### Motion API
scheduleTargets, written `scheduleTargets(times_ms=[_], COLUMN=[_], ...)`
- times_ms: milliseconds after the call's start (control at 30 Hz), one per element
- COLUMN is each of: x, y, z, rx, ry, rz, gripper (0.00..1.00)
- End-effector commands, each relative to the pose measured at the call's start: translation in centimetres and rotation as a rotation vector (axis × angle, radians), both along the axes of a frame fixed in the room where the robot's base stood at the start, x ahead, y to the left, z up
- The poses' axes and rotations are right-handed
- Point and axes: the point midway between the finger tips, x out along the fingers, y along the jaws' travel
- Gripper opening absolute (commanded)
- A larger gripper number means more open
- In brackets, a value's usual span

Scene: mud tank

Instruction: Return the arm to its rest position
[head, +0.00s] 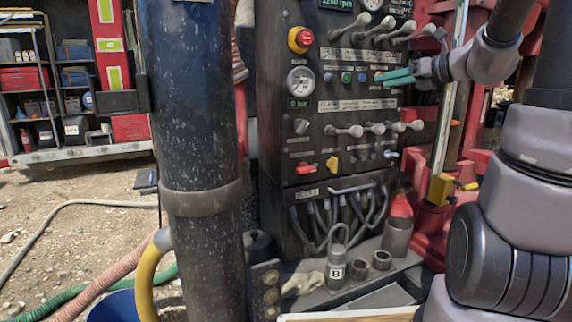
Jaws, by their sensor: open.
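My gripper (382,77) has teal fingers and shows at the upper right, in front of the control panel (345,102). It points left, toward the row of small coloured buttons beside the pressure gauge (301,81). The fingers are open, and I see nothing held between them. Whether the fingertips touch the panel I cannot tell. My arm comes in from the right edge, bent, with its large grey joints filling the right side of the view.
A thick dark vertical pipe (195,110) stands left of the panel. A red emergency knob (300,40) and several levers stick out from the panel. Hoses (100,285) lie on gravel at left, near shelving (60,80).

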Motion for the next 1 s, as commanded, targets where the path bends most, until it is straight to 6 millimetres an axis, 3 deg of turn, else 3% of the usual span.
scheduleTargets(times_ms=[33, 100, 167, 300, 400, 500, 633, 1000], x=[-2.6, -6.6, -9.9, -16.2, -19.0, -20.6, -21.4, -21.5], y=[3.2, 6.3, 7.9, 8.6, 7.6, 6.5, 5.5, 5.2], z=[-0.2, -1.4, -2.6, -4.8, -5.6, -5.7, -5.6, -5.6], rx=[-0.184, -0.478, -0.726, -1.277, -1.602, -1.839, -2.007, -2.043], ry=[-0.052, -0.14, -0.23, -0.473, -0.633, -0.751, -0.832, -0.846], rz=[0.12, 0.306, 0.465, 0.824, 1.037, 1.193, 1.304, 1.33], gripper=[0.44, 0.44, 0.44, 0.44, 0.44, 0.44, 0.44, 0.44])
